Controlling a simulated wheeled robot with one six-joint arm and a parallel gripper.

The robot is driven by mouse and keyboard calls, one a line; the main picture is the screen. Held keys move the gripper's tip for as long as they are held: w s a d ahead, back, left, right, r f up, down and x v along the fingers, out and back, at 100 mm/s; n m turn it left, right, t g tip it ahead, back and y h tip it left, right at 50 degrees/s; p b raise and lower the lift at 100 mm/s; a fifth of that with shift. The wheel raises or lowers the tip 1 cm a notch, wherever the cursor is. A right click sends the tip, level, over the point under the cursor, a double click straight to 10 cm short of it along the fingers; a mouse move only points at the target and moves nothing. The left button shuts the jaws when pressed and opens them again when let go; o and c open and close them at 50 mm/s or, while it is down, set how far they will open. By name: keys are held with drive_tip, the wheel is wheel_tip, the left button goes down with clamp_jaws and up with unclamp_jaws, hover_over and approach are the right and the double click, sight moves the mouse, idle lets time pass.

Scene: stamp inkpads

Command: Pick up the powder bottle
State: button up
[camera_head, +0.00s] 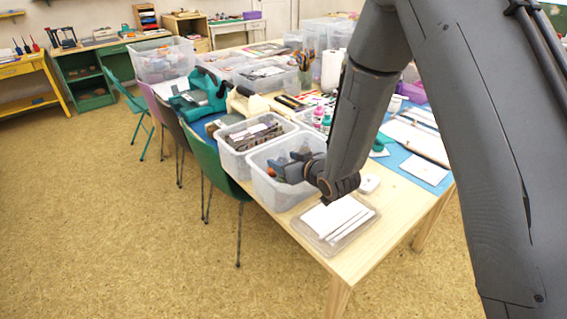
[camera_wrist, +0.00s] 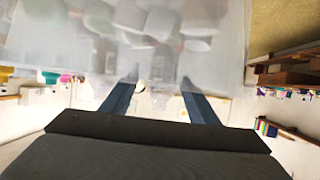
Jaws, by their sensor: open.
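My gripper (camera_head: 277,170) is over or in a clear plastic bin (camera_head: 283,201) on the near part of the wooden table. In the wrist view its two dark blue fingers (camera_wrist: 160,98) stand apart, with a small white round thing showing in the gap. Frosted bin plastic fills the upper part of that view, with pale, grey and pinkish shapes blurred behind it. I cannot make out for certain which thing is the powder bottle. Small bottles with pink and teal parts (camera_head: 322,120) stand on the table behind the bin, partly beside my arm.
A second bin (camera_head: 233,161) with dark items stands directly behind. A shallow tray (camera_head: 355,232) with white sheets lies at the near table corner. A white rounded object (camera_head: 369,183) sits right of my gripper. A green chair (camera_head: 210,165) stands against the table's left side.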

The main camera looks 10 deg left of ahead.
sight(277, 158)
drive_tip(key=p+x, duration=0.1)
drive_tip(key=x, duration=0.2)
drive_tip(key=shift+a, duration=0.3)
drive_tip(key=shift+w+a+f+p, duration=0.3)
drive_tip(key=shift+w, duration=0.2)
drive_tip(key=shift+c, duration=0.4)
drive_tip(key=c, duration=1.1)
